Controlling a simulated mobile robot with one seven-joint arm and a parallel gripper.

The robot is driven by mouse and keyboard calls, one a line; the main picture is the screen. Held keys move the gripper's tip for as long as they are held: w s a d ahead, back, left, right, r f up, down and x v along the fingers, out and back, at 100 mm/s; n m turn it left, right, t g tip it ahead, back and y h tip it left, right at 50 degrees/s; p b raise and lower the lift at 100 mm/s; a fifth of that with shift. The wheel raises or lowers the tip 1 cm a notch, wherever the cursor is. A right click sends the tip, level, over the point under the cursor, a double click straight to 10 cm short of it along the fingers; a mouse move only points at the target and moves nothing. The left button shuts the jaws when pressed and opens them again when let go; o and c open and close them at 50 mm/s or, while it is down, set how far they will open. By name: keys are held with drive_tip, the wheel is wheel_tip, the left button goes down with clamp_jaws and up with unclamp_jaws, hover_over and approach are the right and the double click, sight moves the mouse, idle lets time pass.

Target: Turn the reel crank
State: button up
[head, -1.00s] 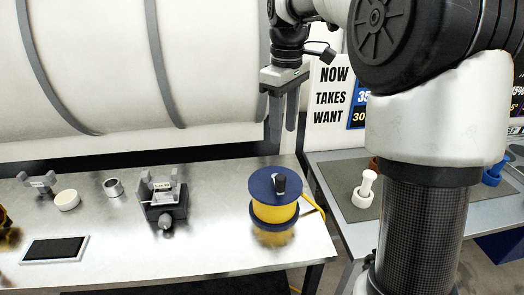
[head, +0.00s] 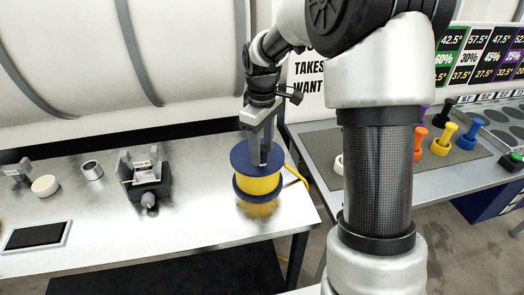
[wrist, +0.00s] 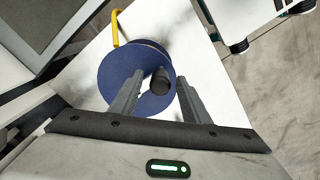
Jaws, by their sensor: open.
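The reel (head: 258,184) has blue flanges and a yellow winding, and stands upright near the right end of the metal bench. Its crank is a dark upright knob (wrist: 160,80) set off-centre on the blue top flange (wrist: 122,72). My gripper (head: 262,160) points down over the reel in the head view and hides most of the knob there. In the wrist view my gripper (wrist: 158,88) is open, with the knob showing between its two fingers. I cannot tell whether either finger touches the knob.
A black clamp-like fixture (head: 147,182), a metal ring (head: 92,170), a white disc (head: 45,186) and a dark tablet (head: 36,237) lie left on the bench. A yellow strand (head: 298,173) runs off the reel's right side. Coloured pegs (head: 443,138) stand on the right-hand table.

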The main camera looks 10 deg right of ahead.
drive_tip(key=shift+f, duration=0.5)
drive_tip(key=shift+c, duration=0.3)
clamp_jaws()
drive_tip(key=shift+a, duration=0.1)
